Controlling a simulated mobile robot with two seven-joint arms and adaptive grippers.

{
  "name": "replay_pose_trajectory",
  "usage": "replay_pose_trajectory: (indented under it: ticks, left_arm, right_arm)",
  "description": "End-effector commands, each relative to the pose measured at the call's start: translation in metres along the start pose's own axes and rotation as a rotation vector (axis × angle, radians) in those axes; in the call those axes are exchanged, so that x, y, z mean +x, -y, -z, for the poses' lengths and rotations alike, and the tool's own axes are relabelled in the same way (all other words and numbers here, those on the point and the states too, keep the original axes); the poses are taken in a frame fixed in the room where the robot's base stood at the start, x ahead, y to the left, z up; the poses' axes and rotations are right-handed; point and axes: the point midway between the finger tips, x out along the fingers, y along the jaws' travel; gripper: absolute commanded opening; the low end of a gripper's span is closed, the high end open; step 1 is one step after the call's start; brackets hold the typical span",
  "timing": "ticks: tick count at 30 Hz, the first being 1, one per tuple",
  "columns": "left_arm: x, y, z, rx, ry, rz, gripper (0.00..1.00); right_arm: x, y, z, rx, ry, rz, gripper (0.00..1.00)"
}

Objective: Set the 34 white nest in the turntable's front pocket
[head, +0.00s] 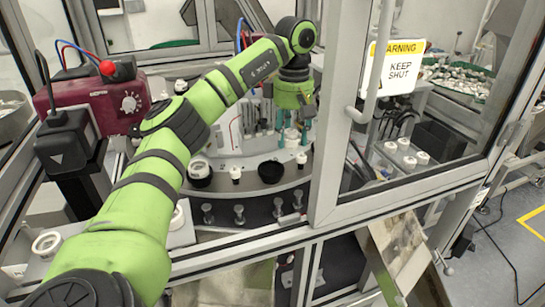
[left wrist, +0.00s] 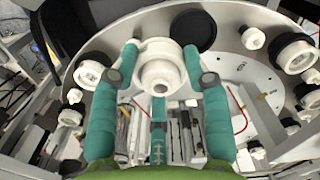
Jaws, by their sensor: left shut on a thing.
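My left gripper (head: 290,132) is over the turntable (head: 232,190) in the head view. In the left wrist view its teal fingers (left wrist: 161,58) are shut on a white round nest (left wrist: 160,72) with a ring-shaped top. The nest is held above the turntable (left wrist: 222,64); its marking cannot be read. A black round pocket (head: 271,172) at the turntable's front rim looks empty. A black round shape, seemingly this pocket (left wrist: 193,32), lies just beyond the nest in the left wrist view. My right gripper is not in view.
A black holder with a white ring (head: 200,170) and a small white piece (head: 235,173) stand left of the pocket. Grey pegs (head: 239,212) line the front edge.

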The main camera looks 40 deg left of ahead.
Motion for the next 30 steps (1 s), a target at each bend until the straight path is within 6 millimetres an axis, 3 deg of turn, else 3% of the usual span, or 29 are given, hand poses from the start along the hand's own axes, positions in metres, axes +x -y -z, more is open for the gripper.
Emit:
replay_pose_trajectory:
  ticks: [3, 9, 20, 30]
  left_arm:
    - [0.015, 0.021, 0.017, -0.002, -0.001, 0.003, 0.1]
    - [0.027, 0.036, 0.03, 0.001, 0.0, 0.0, 0.1]
    - [0.066, 0.038, 0.031, 0.002, 0.0, 0.002, 0.1]
    - [0.072, 0.037, 0.031, 0.002, 0.0, -0.001, 0.1]
  right_arm:
    - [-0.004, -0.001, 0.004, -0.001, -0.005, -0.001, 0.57]
    - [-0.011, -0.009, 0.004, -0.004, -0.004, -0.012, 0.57]
    - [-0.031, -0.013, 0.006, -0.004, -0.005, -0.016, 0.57]
    - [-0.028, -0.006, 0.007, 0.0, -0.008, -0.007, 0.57]
